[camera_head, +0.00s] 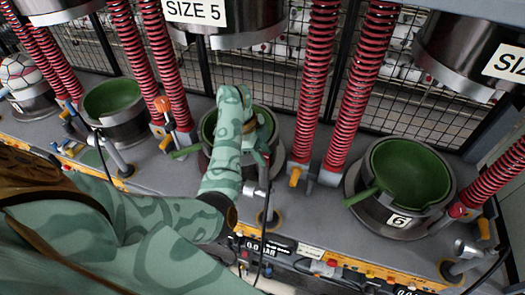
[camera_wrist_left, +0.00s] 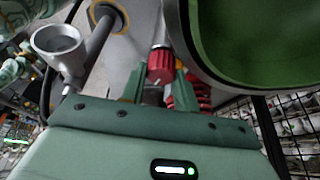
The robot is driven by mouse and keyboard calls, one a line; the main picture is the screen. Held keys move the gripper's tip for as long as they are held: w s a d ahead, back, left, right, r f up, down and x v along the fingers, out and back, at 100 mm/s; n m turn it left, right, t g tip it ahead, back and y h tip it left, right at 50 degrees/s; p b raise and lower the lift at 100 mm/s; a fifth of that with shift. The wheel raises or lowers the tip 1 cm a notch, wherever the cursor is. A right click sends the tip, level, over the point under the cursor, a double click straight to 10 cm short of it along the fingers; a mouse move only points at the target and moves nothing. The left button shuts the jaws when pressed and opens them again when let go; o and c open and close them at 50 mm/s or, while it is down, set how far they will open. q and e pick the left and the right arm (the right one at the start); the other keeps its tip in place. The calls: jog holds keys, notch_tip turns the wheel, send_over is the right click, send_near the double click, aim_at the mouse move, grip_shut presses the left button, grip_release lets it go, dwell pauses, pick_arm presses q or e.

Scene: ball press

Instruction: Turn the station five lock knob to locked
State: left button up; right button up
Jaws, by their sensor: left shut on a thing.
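A red ribbed knob (camera_wrist_left: 161,65) shows in the left wrist view beside the rim of a green-lined bowl. The two green fingers of my left gripper (camera_wrist_left: 158,88) stand on either side of its lower part, shut on it. In the head view, my left gripper (camera_head: 262,150) reaches down at the right side of the middle green bowl (camera_head: 208,128), under the press head marked SIZE 5 (camera_head: 195,12). My arm covers much of that bowl, and the knob is not clear there. I cannot read the knob's lock position. My right gripper is not in view.
Red spring columns (camera_head: 315,80) stand close on the right of the gripper. Another green bowl (camera_head: 408,170) is at right and one (camera_head: 112,97) at left. A grey metal cup (camera_wrist_left: 58,45) stands near the wrist. Wire mesh closes the back.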

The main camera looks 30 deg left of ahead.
pick_arm(q)
jog(key=m+p, duration=0.1)
jog(key=m+g, duration=0.1)
jog(key=m, duration=0.1)
jog(key=shift+w+r+p, duration=0.15)
jog(key=shift+r+p, duration=0.05)
jog(key=shift+p, duration=0.15)
jog(key=m+g+p, duration=0.1)
jog(key=m+g, duration=0.1)
jog(key=m, duration=0.3)
jog(key=shift+w, duration=0.1)
jog(key=m+g+y, duration=0.1)
jog(key=m, duration=0.2)
jog(key=shift+m+p, duration=0.3)
jog(key=shift+p, duration=0.1)
jog(key=shift+w+m+g+y, duration=0.1)
jog(key=shift+m+g+y, duration=0.5)
jog(key=shift+m, duration=1.7)
jog(key=o, duration=0.7)
jog(key=shift+f, duration=0.15)
jog(key=v, duration=0.7)
jog(key=shift+r+p, duration=0.25)
jog(key=shift+p, duration=0.2)
